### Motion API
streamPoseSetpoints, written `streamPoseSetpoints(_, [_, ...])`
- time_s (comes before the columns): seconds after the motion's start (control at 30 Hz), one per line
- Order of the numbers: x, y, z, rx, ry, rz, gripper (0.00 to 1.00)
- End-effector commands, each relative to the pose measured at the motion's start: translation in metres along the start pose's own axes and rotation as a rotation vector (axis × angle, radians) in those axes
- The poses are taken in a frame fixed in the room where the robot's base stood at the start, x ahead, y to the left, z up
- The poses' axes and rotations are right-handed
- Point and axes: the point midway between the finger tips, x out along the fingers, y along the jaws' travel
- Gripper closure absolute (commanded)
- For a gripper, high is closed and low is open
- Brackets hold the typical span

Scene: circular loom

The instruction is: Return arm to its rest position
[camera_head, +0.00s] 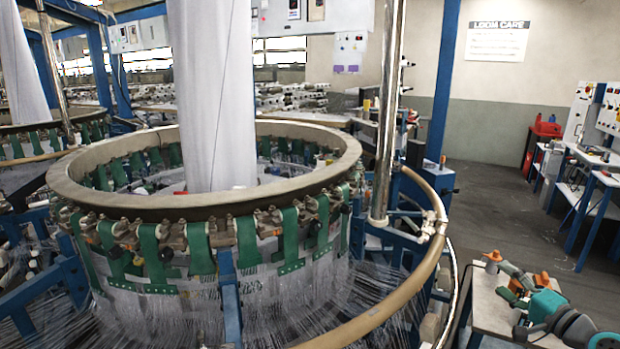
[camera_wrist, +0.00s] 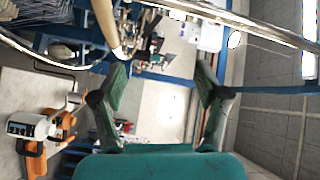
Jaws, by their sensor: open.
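Part of my arm is cut off by the lower right edge of the head view. The circular loom (camera_head: 205,205) with its beige ring and green straps stands to the left, apart from my gripper.
A curved tan rail (camera_head: 395,300) and a chrome post (camera_head: 388,110) stand between the loom and the small table. An orange-topped item (camera_head: 492,257) is near my fingers. An orange and white device (camera_wrist: 32,128) shows in the wrist view. The grey floor (camera_head: 490,205) behind is clear.

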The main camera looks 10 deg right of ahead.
Motion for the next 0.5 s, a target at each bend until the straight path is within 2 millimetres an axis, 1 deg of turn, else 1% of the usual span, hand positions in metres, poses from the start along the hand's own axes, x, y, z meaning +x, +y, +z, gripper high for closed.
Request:
streamPoseSetpoints(0.03, [0.001, 0.005, 0.006, 0.001, 0.002, 0.005, 0.26])
streamPoseSetpoints(0.23, [0.002, 0.022, 0.022, -0.005, 0.018, 0.023, 0.26])
streamPoseSetpoints(0.33, [0.002, 0.032, 0.034, -0.009, 0.025, 0.035, 0.26])
streamPoseSetpoints(0.5, [0.001, 0.055, 0.059, -0.02, 0.045, 0.064, 0.26])
